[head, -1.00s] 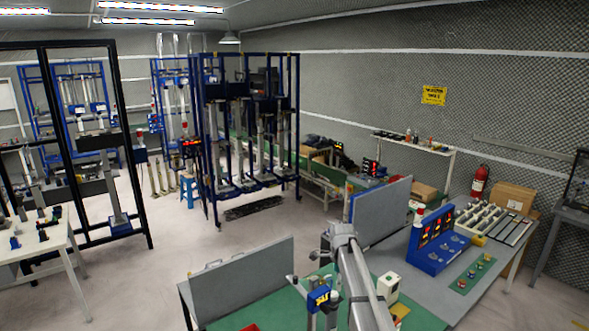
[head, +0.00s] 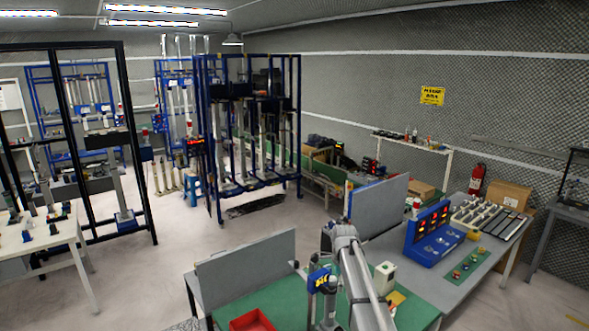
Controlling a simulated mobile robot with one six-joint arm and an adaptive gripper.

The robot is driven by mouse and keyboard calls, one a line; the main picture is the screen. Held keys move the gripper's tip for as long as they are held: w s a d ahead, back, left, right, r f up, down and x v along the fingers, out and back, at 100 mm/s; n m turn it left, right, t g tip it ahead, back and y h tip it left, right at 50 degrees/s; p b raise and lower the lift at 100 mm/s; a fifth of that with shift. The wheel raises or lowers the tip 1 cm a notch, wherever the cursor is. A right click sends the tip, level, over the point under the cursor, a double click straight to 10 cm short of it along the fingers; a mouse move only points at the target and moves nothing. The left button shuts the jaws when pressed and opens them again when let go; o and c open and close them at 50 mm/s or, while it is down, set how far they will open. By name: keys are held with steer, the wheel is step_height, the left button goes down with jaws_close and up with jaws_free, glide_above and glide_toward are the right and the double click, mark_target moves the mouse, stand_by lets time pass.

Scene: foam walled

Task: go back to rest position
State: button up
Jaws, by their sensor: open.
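My arm (head: 357,270) rises from the bottom edge of the head view, right of centre, and bends at a grey joint near the workbench. I cannot make out my gripper's fingers; they are hidden or out of frame. A blue and yellow part (head: 319,280) on a grey upright shows just left of the arm, and I cannot tell what it belongs to. No object is seen held.
A green-topped workbench (head: 283,290) lies ahead, with a red tray (head: 252,321), a white box (head: 384,277) and grey panels (head: 246,266). A blue display console (head: 433,236) stands right. A white table (head: 40,246) stands left. Open floor (head: 175,235) lies between.

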steer(key=s+d+f+n+b, duration=0.1)
steer(key=s+f+n+b, duration=1.8)
steer(key=s+f+b, duration=0.5)
steer(key=shift+s+f, duration=0.35)
steer(key=shift+s, duration=1.85)
steer(key=shift+d, duration=0.1)
